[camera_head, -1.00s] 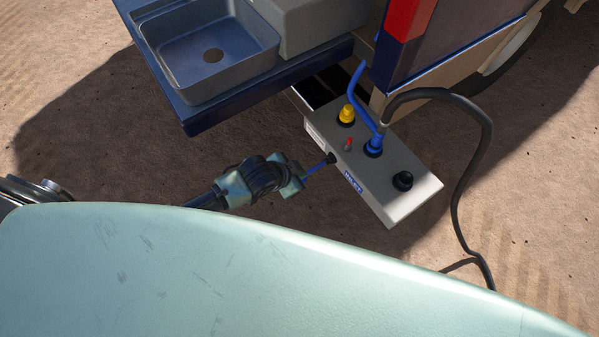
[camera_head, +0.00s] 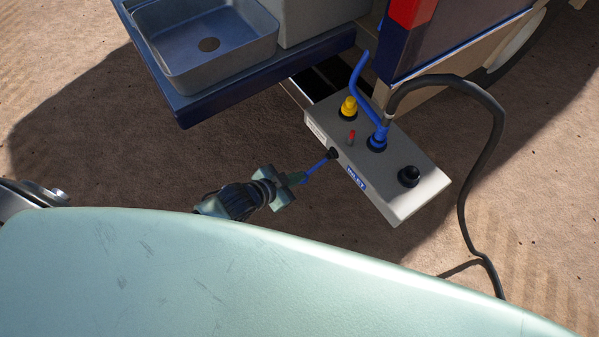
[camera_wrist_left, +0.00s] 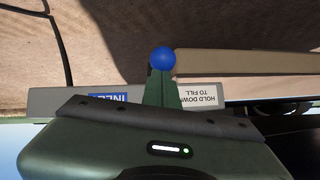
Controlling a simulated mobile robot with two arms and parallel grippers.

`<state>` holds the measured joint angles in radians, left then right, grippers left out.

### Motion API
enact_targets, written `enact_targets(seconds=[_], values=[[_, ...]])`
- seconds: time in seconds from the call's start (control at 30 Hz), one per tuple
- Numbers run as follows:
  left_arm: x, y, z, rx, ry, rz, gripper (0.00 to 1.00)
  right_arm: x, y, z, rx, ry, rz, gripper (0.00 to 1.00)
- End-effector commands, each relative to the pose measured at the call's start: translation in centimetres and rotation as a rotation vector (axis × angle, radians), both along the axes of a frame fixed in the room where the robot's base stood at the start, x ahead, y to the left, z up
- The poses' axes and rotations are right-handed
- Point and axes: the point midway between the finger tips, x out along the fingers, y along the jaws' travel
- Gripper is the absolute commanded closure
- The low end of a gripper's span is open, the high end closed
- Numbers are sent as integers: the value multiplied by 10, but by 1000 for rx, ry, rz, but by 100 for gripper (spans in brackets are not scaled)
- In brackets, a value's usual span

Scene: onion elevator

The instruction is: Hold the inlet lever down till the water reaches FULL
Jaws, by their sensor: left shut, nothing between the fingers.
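The inlet lever (camera_head: 317,167) is a thin blue rod sticking out of a black socket on the side of the pale valve box (camera_head: 385,190), beside a blue INLET label (camera_head: 356,179). My left gripper (camera_head: 299,179) is shut and empty, at the lever's outer end. In the left wrist view, the lever's blue ball (camera_wrist_left: 163,59) shows just past the tips of the shut green fingers (camera_wrist_left: 163,88). I cannot tell whether they touch. A HOLD DOWN TO FILL label (camera_wrist_left: 199,98) is beside the fingers. No water level or FULL mark shows. My right gripper is not in view.
On the box are a yellow knob (camera_head: 348,108), a small red pin (camera_head: 351,137), a blue fitting (camera_head: 377,141) and a black knob (camera_head: 409,176). A black hose (camera_head: 494,115) loops down at the right. A grey sink (camera_head: 205,45) is at upper left.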

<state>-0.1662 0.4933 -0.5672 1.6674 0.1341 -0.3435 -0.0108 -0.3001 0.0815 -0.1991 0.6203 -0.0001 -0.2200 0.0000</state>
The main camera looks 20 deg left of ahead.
Motion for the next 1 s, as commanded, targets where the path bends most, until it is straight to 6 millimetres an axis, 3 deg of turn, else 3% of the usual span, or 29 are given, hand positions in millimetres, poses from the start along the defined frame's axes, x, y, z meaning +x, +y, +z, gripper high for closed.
enact_targets(seconds=[0.03,0.4,1.0], values=[[-2,1,-12,-18,-21,2,100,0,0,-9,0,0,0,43],[1,0,-32,-13,-17,1,100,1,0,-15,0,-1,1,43],[1,-1,-39,-11,-11,1,100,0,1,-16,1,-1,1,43]])
